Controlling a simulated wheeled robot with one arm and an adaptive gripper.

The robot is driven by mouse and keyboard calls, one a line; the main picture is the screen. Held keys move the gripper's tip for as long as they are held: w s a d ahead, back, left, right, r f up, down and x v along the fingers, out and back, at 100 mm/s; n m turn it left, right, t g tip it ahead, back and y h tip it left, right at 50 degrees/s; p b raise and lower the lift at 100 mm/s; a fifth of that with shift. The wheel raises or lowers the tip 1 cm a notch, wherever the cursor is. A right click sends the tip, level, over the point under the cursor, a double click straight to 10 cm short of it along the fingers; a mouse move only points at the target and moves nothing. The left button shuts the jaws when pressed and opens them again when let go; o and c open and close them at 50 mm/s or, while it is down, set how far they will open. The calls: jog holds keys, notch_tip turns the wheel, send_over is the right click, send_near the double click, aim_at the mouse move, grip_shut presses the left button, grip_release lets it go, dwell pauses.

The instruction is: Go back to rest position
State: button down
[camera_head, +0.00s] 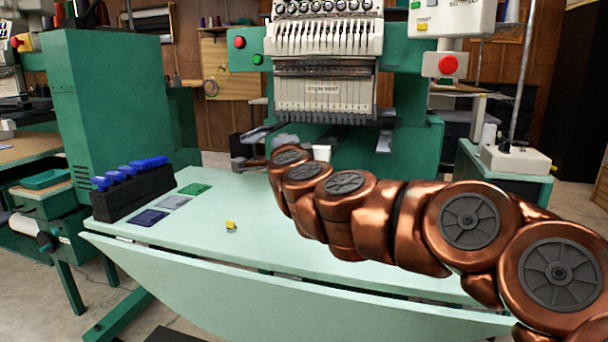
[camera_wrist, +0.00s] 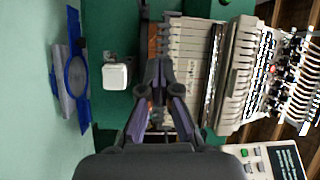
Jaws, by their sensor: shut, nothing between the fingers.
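My copper arm reaches from the lower right of the head view over the pale green table (camera_head: 255,262) toward the embroidery machine (camera_head: 325,95). My gripper (camera_head: 246,163) shows small and dark at the arm's far end, above the table's back edge. In the wrist view my gripper (camera_wrist: 156,68) has its fingertips together, with nothing held. The machine's needle head (camera_wrist: 240,75) fills the area behind and to the right of the fingers. A white block-like item (camera_wrist: 116,76) lies left of the fingers, apart from them.
A small yellow object (camera_head: 230,225) sits mid-table. Green (camera_head: 195,189), grey (camera_head: 173,202) and dark blue (camera_head: 150,217) patches lie left, beside a black rack (camera_head: 132,195) with blue-topped items. A blue hoop (camera_wrist: 76,72) shows in the wrist view. The table's front is clear.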

jog(key=s+a+r+n+g+y+p, duration=0.2)
jog(key=s+r+n+g+y+p, duration=0.2)
jog(key=s+n+p, duration=0.25)
jog(key=s+a+r+n+g+y+p, duration=0.3)
jog(key=s+r+n+p, duration=0.1)
jog(key=s+n+p, duration=0.3)
jog(key=s+d+f+g+h+p, duration=0.2)
jog(key=s+d+p, duration=0.5)
jog(key=s, duration=0.5)
jog(key=s+d+f+n+g+h+p, duration=0.1)
jog(key=s+d+g+h+p, duration=0.3)
jog(key=s+d, duration=0.7)
jog(key=s+d+f+g+h+p, duration=0.3)
jog(key=s+d+g+p, duration=0.4)
jog(key=s, duration=0.5)
jog(key=d+p, duration=0.2)
jog(key=shift+s+f+h+p, duration=0.2)
jog(key=shift+s+h+p, duration=0.1)
jog(key=shift+s, duration=0.1)
jog(key=shift+d, duration=0.1)
jog(key=shift+d, duration=0.35)
